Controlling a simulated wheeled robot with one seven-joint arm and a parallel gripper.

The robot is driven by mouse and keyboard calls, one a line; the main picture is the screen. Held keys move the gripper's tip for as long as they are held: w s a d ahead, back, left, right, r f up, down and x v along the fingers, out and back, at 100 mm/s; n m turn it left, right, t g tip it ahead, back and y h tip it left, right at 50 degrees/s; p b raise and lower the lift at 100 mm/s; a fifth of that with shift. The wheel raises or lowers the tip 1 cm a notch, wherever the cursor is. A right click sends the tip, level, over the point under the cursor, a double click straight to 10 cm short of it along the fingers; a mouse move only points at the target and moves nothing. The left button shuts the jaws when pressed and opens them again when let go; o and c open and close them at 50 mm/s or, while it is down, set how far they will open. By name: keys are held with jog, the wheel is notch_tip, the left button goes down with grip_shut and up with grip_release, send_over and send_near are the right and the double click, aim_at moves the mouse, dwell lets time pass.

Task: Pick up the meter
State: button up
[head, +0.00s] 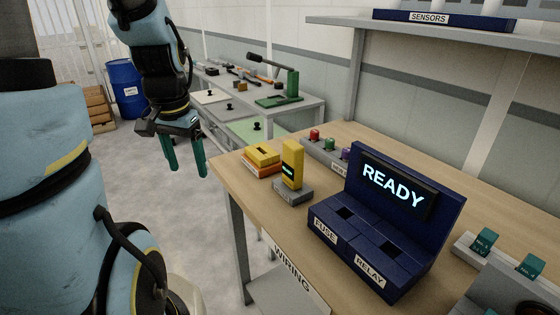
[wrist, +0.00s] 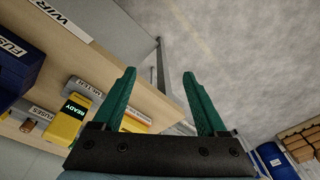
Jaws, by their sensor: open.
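The meter (head: 292,164) is a yellow upright device with a small dark lit screen. It stands in a grey holder (head: 293,192) on the wooden workbench (head: 235,176), near its left edge. In the wrist view the meter (wrist: 69,123) shows at the lower left, its screen reading READY, beside a METER label. My gripper (head: 187,168) hangs to the left of the bench edge, apart from the meter. Its two green fingers (wrist: 158,100) are spread with nothing between them.
A yellow and orange stacked item (head: 262,159) sits left of the meter. A blue READY console (head: 385,220) with FUSE and RELAY slots stands to its right. Coloured parts (head: 330,145) sit behind. A SENSORS shelf (head: 430,22) overhangs the back.

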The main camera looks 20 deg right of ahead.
jog(key=w+d+r+m+b, duration=0.1)
jog(key=w+d+m+b, duration=0.3)
jog(key=d+m, duration=0.95)
jog(key=m+g+b, duration=0.1)
jog(key=m+b, duration=0.2)
jog(key=m, duration=1)
send_near(293, 161)
jog(key=w, duration=0.1)
jog(key=w+d+f, duration=0.1)
jog(key=shift+w+f+n, duration=0.15)
jog(key=shift+w+n, duration=0.1)
jog(key=shift+w, duration=0.1)
notch_tip(293, 161, down, 10)
jog(key=p, duration=0.2)
jog(key=shift+d+f+p, duration=0.1)
jog(key=shift+f+p, duration=0.15)
jog(key=shift+p, duration=0.05)
grip_shut()
